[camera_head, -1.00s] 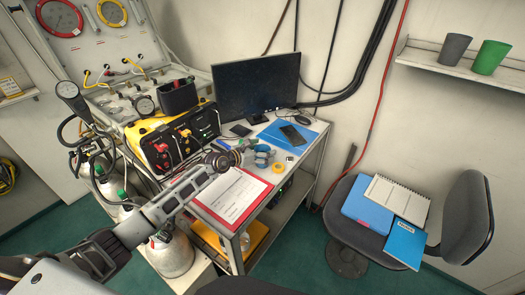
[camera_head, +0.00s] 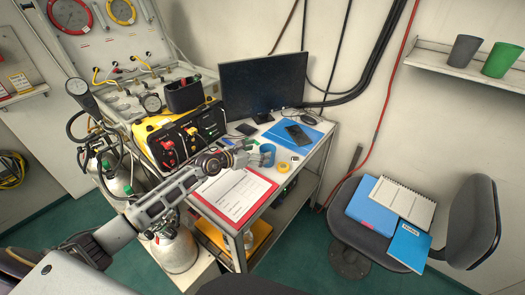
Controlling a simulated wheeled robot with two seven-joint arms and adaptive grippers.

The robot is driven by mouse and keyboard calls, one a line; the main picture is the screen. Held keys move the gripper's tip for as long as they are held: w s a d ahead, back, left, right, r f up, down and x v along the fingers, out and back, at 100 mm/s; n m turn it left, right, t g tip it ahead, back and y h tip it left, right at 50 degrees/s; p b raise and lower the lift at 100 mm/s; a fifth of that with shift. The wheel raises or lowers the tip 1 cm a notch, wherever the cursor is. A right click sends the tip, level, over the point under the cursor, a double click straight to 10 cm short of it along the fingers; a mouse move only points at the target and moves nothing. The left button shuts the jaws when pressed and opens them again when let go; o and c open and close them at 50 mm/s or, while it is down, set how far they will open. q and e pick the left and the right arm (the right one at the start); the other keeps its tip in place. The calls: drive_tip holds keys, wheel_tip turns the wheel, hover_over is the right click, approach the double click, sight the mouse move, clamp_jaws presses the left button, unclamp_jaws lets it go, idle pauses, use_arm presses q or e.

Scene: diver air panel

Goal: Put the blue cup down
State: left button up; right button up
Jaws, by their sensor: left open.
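The blue cup (camera_head: 268,150) stands on the desk, just right of my left gripper (camera_head: 254,157). My left gripper is open, with its fingers beside the cup; I cannot tell whether they still touch it. My left arm reaches in from the lower left over the red-edged clipboard. My right gripper is not in view.
The desk (camera_head: 302,170) also bears a red clipboard (camera_head: 237,192), a yellow tape roll (camera_head: 284,168), a blue folder (camera_head: 300,131) with a phone, and a monitor (camera_head: 262,86). A chair (camera_head: 345,222) with notebooks stands at right. A shelf (camera_head: 452,68) holds grey and green cups.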

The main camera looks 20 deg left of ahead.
use_arm(q)
drive_tip(key=v, duration=0.6)
drive_tip(key=shift+s, duration=0.2)
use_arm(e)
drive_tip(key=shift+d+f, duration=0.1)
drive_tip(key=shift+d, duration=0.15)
use_arm(q)
drive_tip(key=shift+r, duration=0.1)
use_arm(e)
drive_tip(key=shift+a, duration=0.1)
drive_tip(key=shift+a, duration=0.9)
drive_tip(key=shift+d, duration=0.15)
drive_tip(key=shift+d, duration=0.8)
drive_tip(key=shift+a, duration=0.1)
